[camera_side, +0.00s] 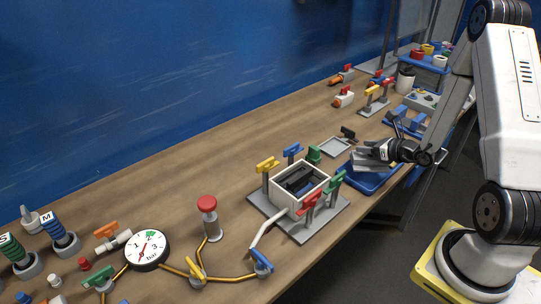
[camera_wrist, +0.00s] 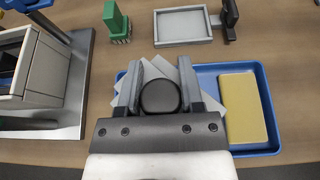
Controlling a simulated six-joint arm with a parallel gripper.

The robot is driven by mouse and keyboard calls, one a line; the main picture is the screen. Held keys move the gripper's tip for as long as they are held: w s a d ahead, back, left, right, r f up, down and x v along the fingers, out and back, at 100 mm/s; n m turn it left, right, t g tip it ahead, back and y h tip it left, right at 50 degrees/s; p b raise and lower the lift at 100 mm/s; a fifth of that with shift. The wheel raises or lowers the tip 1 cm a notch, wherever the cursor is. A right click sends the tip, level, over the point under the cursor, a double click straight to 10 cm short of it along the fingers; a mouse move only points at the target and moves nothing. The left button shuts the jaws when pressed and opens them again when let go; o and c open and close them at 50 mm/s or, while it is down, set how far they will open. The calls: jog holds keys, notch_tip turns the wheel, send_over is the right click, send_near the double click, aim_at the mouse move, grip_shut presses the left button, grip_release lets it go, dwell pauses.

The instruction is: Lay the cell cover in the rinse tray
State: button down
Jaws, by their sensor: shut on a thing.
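My gripper (camera_side: 384,151) is at the right of the bench, above the blue rinse tray (camera_side: 372,186). In the wrist view my gripper (camera_wrist: 160,84) is shut on a round black knob (camera_wrist: 160,97), apparently the handle of the cell cover. Pale grey plate corners (camera_wrist: 187,72) show beyond the fingers; the side view shows a grey plate (camera_side: 369,162) under the gripper. The rinse tray (camera_wrist: 206,72) lies beneath it. Whether the plate touches the tray is unclear. My fingers and palm hide most of the cover.
A yellow sponge-like block (camera_wrist: 243,107) fills the tray's right part. The open white cell box (camera_side: 288,199), with dark contents, stands left, ringed by coloured clamps. A shallow grey frame (camera_wrist: 183,41) with a black post (camera_wrist: 230,14) and a green brush-like piece (camera_wrist: 116,20) lie beyond the tray.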

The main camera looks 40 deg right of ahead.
aim_at(384, 169)
jog(key=shift+f, duration=0.95)
jog(key=shift+f, duration=0.2)
jog(key=shift+c, duration=1.2)
grip_release()
jog(key=shift+r, duration=0.15)
jog(key=shift+s+r, duration=0.15)
jog(key=shift+s, duration=0.1)
jog(key=shift+v, duration=3.5)
